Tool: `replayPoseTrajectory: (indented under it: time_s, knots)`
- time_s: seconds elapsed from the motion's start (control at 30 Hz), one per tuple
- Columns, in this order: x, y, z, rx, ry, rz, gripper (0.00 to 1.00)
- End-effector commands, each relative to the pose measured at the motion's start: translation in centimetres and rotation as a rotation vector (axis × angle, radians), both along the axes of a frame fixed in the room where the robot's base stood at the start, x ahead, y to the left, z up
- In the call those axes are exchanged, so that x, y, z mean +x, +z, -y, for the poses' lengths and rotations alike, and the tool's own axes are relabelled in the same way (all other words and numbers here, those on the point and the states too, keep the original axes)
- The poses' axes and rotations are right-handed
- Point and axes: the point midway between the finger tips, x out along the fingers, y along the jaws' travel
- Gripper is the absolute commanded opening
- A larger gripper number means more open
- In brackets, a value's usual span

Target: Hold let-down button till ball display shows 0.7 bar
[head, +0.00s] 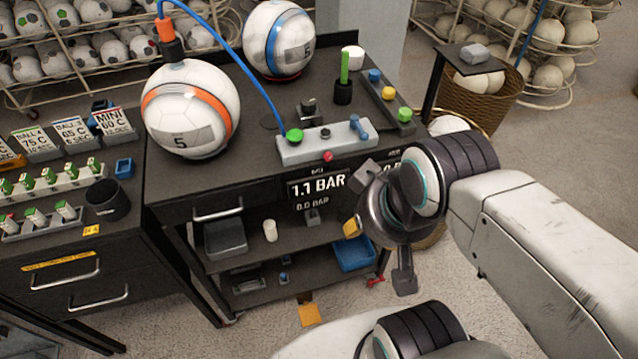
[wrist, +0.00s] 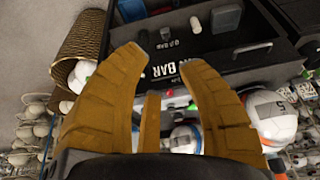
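The grey control box (head: 330,141) on the cart top has a green button (head: 294,136), a black knob (head: 326,133), a blue lever (head: 357,125) and a red button (head: 328,156) on its front side. I cannot read which is the let-down button. The display (head: 317,188) below reads 1.1 BAR, with 0.0 BAR under it. The orange-striped ball (head: 190,112) is joined to the box by a blue hose. My gripper (head: 375,222) is in front of the cart, right of the display, apart from the buttons. In the wrist view its tan fingers (wrist: 160,62) are spread and empty.
A blue-striped ball (head: 276,40) sits behind the box. A small panel with coloured buttons (head: 388,95) lies at the cart's right. A wicker basket (head: 480,95) stands farther right.

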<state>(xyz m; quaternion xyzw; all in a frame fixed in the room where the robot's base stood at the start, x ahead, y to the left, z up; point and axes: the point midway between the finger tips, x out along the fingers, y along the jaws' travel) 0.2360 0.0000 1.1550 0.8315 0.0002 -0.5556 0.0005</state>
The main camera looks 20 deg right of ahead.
Motion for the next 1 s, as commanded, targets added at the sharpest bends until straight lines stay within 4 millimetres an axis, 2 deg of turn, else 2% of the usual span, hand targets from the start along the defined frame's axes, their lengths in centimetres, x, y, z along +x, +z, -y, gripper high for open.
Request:
replayPoseTrajectory:
  time_s: [0.03, 0.4, 1.0]
  knots:
    - [0.00, 0.00, 0.00, 0.000, 0.000, 0.000, 0.30]
    - [0.00, 0.00, 0.00, 0.000, 0.000, 0.000, 0.00]
    - [0.00, 0.00, 0.00, 0.000, 0.000, 0.000, 0.00]
